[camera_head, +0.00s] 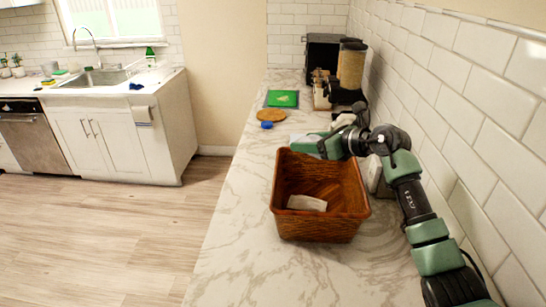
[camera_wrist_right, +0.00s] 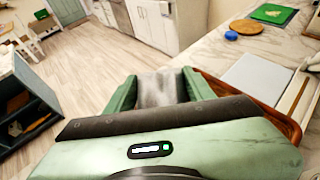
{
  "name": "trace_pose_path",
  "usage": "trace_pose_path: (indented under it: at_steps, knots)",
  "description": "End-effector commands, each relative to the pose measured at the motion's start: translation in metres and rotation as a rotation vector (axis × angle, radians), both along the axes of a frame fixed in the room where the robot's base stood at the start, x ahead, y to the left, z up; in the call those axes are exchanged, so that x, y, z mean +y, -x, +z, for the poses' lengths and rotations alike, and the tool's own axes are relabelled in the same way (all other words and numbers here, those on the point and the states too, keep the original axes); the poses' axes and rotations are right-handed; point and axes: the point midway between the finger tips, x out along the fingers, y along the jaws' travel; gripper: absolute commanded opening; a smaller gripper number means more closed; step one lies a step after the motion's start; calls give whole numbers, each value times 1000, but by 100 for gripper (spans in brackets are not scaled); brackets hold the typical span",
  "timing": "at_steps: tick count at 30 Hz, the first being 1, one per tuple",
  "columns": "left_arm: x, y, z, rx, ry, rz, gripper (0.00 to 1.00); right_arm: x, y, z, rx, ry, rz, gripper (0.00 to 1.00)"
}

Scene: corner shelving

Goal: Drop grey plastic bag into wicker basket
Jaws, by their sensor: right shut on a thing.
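The brown wicker basket (camera_head: 318,229) stands on the marble counter, open at the top. A small whitish item (camera_head: 306,203) lies inside it. Part of the basket's brown rim (camera_wrist_right: 293,131) also shows at the right of the right wrist view. My right gripper (camera_head: 308,147) is at the basket's far rim in the head view. In the right wrist view its green fingers are shut on a grey, crumpled-looking piece, the grey plastic bag (camera_wrist_right: 160,88). I cannot make the bag out clearly in the head view. My left gripper is in neither view.
Behind the basket on the counter (camera_head: 250,205) are a blue item (camera_head: 267,125), a round wooden board (camera_head: 271,115), a green board (camera_head: 282,98) and a dark appliance (camera_head: 322,55). A tiled wall (camera_head: 490,110) bounds the right. The counter's left edge drops to open floor.

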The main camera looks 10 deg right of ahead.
Motion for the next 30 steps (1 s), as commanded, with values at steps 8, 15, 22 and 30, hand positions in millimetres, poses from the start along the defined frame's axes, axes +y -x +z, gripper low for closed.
trace_pose_path:
  at_steps: [8, 15, 22, 30]
  knots:
    - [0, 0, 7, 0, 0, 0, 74, -42, -20, 1, 4, 1, -106, 15]
    - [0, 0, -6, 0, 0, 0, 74, -43, -20, -17, 6, -1, -109, 15]
    - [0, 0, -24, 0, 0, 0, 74, -42, -20, -45, 6, -2, -108, 15]
    - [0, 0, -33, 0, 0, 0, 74, -42, -20, -59, 4, 1, -108, 15]
